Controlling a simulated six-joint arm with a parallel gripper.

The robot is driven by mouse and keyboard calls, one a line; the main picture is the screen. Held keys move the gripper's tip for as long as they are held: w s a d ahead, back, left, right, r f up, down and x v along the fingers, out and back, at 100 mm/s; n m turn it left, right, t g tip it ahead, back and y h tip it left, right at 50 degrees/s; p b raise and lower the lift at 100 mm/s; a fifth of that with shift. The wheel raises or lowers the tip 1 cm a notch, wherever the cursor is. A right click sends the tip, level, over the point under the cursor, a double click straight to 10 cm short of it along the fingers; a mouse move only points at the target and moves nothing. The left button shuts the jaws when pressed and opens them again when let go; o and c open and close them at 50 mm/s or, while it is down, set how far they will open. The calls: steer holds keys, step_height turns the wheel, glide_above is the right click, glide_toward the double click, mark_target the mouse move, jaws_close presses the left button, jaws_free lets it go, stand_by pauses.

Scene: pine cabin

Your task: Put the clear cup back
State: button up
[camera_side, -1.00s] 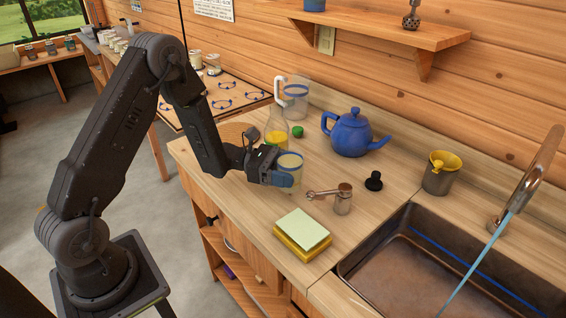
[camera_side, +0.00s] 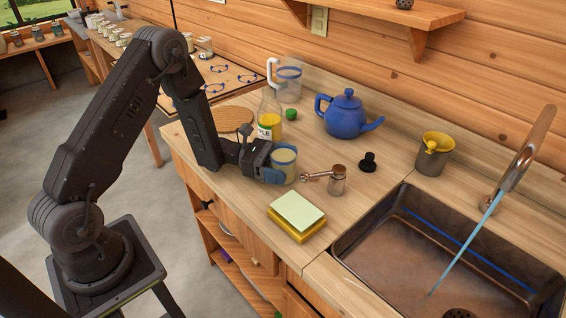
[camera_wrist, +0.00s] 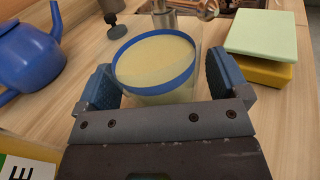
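The clear cup (camera_side: 284,161), with a blue band near its rim and a pale yellow inside, is upright at the counter's front part, left of the metal grinder. It also shows in the wrist view (camera_wrist: 155,72). My gripper (camera_side: 279,172) has its blue finger pads on either side of the cup and looks shut on it. In the wrist view my gripper (camera_wrist: 165,85) has one pad at each side of the cup's wall. The cup's base is mostly hidden, so I cannot tell whether it touches the counter.
The grinder (camera_side: 338,181) stands close right of the cup. A yellow sponge stack with a pale green top (camera_side: 297,213) lies in front. A labelled bottle (camera_side: 269,120), a blue teapot (camera_side: 346,116) and a clear jug (camera_side: 289,78) stand behind. The sink (camera_side: 430,250) is right.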

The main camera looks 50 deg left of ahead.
steer(key=shift+r, duration=0.2)
steer(key=v, duration=1.1)
steer(key=shift+s+a, duration=0.25)
steer(key=shift+a, duration=0.1)
steer(key=s+d+r+m+g+y, duration=0.5)
steer(key=s+d+r+m+g, duration=0.3)
steer(key=d+r+m+g, duration=0.35)
steer(key=s+r+m+t+y, duration=0.2)
steer(key=s+m+y, duration=0.1)
steer(key=m, duration=0.1)
steer(key=s+r+m+t+y, duration=0.3)
steer(key=s+m+y, duration=0.1)
steer(key=s+d+r+m+t+y, duration=0.1)
steer(key=s+r+m+t+y, duration=0.1)
steer(key=s+m+t+y, duration=0.1)
steer(key=shift+s+r+m+y, duration=0.15)
steer(key=shift+m+y, duration=0.15)
steer(key=shift+m, duration=0.25)
steer(key=shift+c, duration=0.3)
